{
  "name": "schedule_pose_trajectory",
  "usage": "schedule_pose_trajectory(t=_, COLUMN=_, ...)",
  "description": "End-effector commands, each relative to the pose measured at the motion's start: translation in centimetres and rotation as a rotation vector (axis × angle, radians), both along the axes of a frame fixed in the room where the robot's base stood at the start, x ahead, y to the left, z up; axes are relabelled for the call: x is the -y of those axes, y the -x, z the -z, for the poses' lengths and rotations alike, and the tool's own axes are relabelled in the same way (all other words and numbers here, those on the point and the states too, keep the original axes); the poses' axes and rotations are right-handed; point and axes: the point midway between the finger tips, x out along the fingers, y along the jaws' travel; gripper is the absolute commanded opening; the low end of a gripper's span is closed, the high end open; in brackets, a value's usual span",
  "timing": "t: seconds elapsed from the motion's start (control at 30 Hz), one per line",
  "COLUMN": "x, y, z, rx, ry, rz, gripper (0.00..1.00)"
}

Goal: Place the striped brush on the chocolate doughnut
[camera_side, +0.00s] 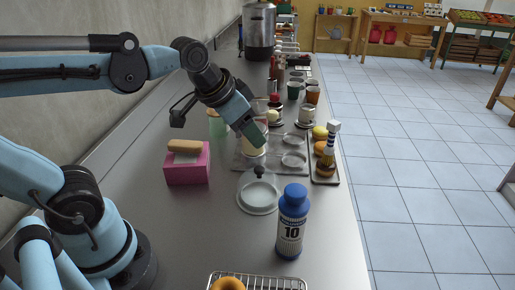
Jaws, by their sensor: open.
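What looks like the striped brush (331,147) stands upright at the right, with a white top and dark and yellowish bands. It is at the dark tray (331,181), among round doughnuts. A brown doughnut (319,148), perhaps the chocolate one, lies partly behind it. An orange-brown doughnut (322,171) is at its foot. I cannot tell whether the brush rests on a doughnut or on the tray. My gripper (254,138) is open, above the counter left of the tray and apart from the brush. Its fingertips are small and the gap between them is not clear.
A pink box (187,169) with a brown top piece stands at left. A wire rack (270,284) is nearest. Cups and jars crowd the back. Bare counter (215,225) shows at front left.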

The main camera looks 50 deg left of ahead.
Motion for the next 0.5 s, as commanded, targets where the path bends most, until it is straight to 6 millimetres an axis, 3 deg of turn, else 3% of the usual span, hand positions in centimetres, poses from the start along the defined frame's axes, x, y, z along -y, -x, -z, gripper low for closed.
schedule_pose_trajectory(t=0.03, x=-0.1, y=1.1, z=1.1, rx=0.017, ry=0.018, rz=-0.035, gripper=0.56)
schedule_pose_trajectory(t=0.2, x=-0.3, y=3.0, z=3.4, rx=0.058, ry=0.063, rz=-0.117, gripper=0.56)
schedule_pose_trajectory(t=0.5, x=-0.4, y=3.5, z=4.0, rx=0.069, ry=0.078, rz=-0.141, gripper=0.56)
